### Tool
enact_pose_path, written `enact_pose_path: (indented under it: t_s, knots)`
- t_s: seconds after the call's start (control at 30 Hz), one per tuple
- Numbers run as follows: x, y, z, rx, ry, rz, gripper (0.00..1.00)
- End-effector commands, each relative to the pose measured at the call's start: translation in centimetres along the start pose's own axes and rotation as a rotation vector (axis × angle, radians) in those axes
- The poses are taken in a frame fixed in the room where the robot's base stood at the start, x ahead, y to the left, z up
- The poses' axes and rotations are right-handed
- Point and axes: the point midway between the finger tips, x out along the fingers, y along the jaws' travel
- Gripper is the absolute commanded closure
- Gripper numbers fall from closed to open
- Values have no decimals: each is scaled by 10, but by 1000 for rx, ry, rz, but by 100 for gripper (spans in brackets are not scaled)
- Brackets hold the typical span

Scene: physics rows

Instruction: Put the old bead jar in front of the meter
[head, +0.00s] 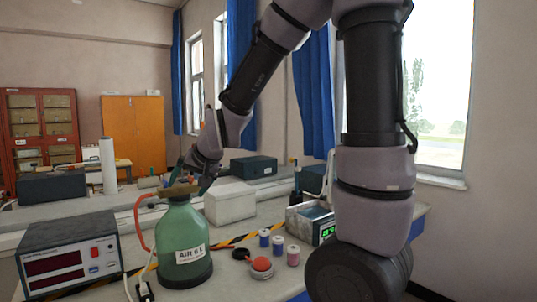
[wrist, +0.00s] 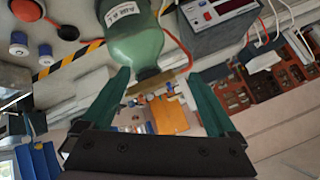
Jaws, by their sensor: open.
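Contact cannot be told. A grey box meter with two dark red displays (head: 70,256) stands left of the jar. A smaller box with a green display (head: 312,222) stands to the right.
A red-capped round item (head: 262,266) and small blue and pink jars (head: 293,255) stand right of the green jar. A red cable and a white cable run near it. A white box (head: 230,201) stands behind. Black-yellow tape (head: 238,239) crosses the bench.

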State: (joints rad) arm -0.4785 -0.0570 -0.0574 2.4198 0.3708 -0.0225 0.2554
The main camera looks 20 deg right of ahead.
Motion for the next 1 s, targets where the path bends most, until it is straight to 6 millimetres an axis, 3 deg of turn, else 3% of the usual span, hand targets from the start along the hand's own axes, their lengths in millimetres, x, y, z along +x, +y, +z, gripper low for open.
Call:
enact_pose_path:
  t_s: [0.03,0.17,0.3,0.43,0.63,1.0]
  knots:
    - [-29,12,-12,21,4,4,7]
    - [-96,43,-18,53,-22,34,7]
    - [-163,74,-7,84,-44,80,7]
    - [-208,94,12,105,-57,124,7]
    - [-238,106,32,126,-73,160,7]
    - [-240,106,34,129,-78,163,7]
